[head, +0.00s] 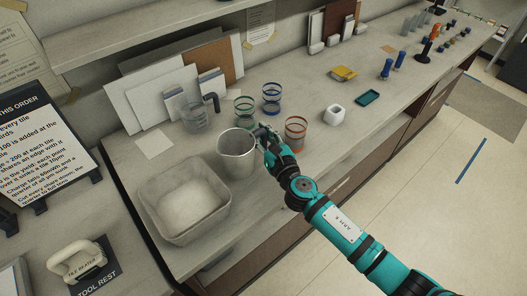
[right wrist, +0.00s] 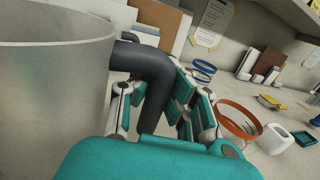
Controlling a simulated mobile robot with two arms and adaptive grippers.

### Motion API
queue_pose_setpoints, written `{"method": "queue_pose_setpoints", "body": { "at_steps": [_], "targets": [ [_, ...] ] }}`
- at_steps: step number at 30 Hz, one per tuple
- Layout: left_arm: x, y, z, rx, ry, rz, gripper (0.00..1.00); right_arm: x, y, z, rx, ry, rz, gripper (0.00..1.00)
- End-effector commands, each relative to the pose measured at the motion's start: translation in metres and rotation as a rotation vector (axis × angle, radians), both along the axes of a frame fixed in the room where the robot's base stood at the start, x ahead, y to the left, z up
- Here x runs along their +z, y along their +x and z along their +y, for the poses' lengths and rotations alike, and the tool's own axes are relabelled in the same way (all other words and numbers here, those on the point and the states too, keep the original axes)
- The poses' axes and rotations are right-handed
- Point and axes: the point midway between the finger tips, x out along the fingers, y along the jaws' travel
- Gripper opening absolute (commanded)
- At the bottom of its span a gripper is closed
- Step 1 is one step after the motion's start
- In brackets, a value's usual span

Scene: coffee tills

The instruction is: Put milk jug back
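The milk jug (head: 237,158) is a grey, open-topped jug with a dark handle. It stands upright near the front of the counter, just right of a grey tub; I cannot tell whether its base touches the counter. My right gripper (head: 266,140) is at the jug's right side. In the right wrist view, the jug's wall (right wrist: 50,100) fills the left side, and its dark handle (right wrist: 152,75) passes between my right gripper's fingers (right wrist: 165,105), which look closed against it from both sides. My left gripper is not in view.
The grey tub (head: 151,207) is left of the jug. A clear jug (head: 194,118) stands behind. Banded glasses in green (head: 244,109), blue (head: 271,97) and orange (head: 296,133) are close by. A white cup (head: 334,115) and teal tray (head: 369,98) lie right.

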Motion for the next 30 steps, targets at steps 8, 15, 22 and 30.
{"method": "queue_pose_setpoints", "body": {
  "at_steps": [8, 15, 22, 30],
  "targets": [
    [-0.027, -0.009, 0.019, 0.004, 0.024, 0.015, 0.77, -0.038, 0.001, -0.001, -0.002, 0.002, 0.000, 0.00],
    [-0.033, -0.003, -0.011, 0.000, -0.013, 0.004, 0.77, -0.048, 0.001, -0.001, -0.001, 0.001, -0.003, 0.00],
    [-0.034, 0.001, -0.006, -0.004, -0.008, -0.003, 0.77, -0.049, 0.001, -0.001, -0.001, 0.001, -0.002, 0.00],
    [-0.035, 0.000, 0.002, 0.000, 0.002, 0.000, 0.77, -0.051, 0.001, -0.001, -0.001, -0.001, -0.001, 0.27]
  ]
}}
